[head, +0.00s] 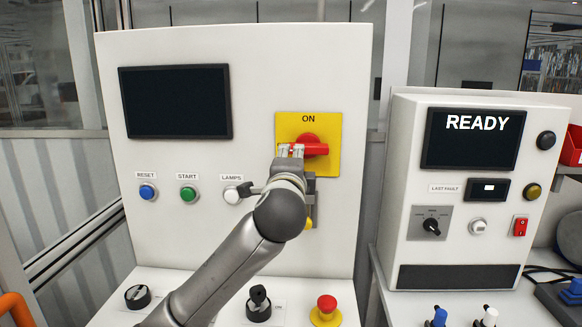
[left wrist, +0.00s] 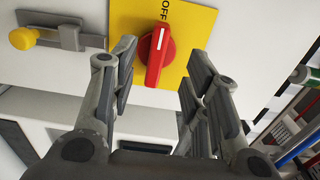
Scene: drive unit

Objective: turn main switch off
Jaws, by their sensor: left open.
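The main switch is a red rotary handle (head: 317,149) on a yellow plate (head: 328,123) with ON printed at its top. My right gripper is out of view.
A dark screen (head: 175,101) and blue, green and white buttons are left of the switch. A metal slide bolt with a yellow knob (left wrist: 36,38) sits below it. A red mushroom button (head: 326,304) is on the desk. A second cabinet (head: 402,190) showing READY stands right.

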